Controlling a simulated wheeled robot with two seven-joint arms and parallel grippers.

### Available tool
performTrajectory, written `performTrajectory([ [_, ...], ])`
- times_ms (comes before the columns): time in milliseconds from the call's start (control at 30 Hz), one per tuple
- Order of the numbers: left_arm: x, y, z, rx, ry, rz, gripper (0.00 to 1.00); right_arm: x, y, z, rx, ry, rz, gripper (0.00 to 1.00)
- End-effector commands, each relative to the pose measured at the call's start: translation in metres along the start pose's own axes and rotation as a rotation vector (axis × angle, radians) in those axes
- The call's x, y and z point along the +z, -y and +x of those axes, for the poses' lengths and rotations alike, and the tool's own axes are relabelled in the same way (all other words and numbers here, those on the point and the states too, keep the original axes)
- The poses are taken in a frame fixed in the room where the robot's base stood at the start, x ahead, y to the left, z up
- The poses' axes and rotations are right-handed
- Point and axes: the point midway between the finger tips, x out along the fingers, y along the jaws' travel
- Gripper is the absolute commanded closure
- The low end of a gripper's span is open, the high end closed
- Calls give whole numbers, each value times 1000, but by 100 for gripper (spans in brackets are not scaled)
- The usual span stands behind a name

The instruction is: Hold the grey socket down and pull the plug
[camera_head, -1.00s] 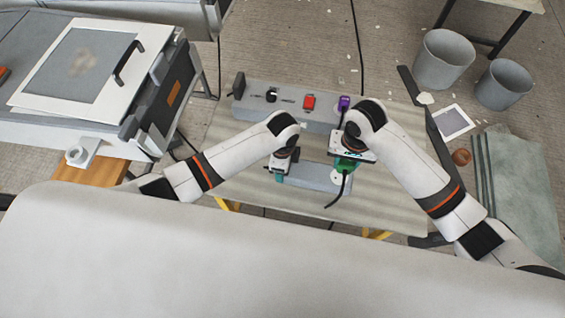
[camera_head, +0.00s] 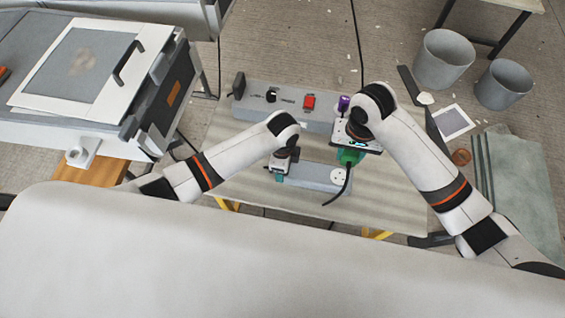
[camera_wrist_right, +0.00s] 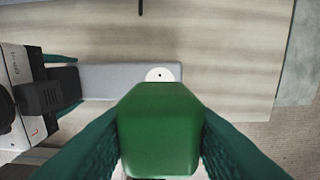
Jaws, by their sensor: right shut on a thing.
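The grey socket (camera_head: 318,178), a long block with a round white outlet face (camera_head: 337,176) at its right end, lies on the table. In the right wrist view the outlet face (camera_wrist_right: 160,75) is uncovered. My right gripper (camera_head: 351,154) is shut on the green plug (camera_wrist_right: 158,130), with its black cable (camera_head: 340,190) hanging down. The plug appears apart from the outlet, raised. My left gripper (camera_head: 281,173) is at the socket's left end. In the right wrist view its teal fingers lie along both sides of the block; whether they press on it cannot be told.
Behind stands a larger grey box (camera_head: 255,97) with a red switch (camera_head: 309,102), a black knob and a purple plug (camera_head: 344,103). The pale table (camera_head: 395,200) is bare right of the socket. Grey buckets (camera_head: 443,62) stand on the floor at back right.

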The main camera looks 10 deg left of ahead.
Motion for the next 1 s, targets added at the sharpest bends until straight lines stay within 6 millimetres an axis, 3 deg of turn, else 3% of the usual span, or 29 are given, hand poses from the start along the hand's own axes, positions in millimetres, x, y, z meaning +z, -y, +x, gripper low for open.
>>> performTrajectory([
  [400, 0, 0, 0, 0, 0, 0, 74, 0, 0, -1, 1, 1, 0, 100],
  [433, 0, 0, 0, 0, 0, 0, 33, 0, 0, -1, 1, 1, 0, 100],
  [567, 0, 0, 0, 0, 0, 0, 12, 0, 0, -1, 1, 1, 0, 100],
  [867, 0, 0, -1, 1, 0, 0, 9, 0, 0, -1, 1, 1, 0, 100],
  [1000, 0, -1, -12, 2, 1, 0, 9, 0, 0, -1, 0, 1, 0, 100],
])
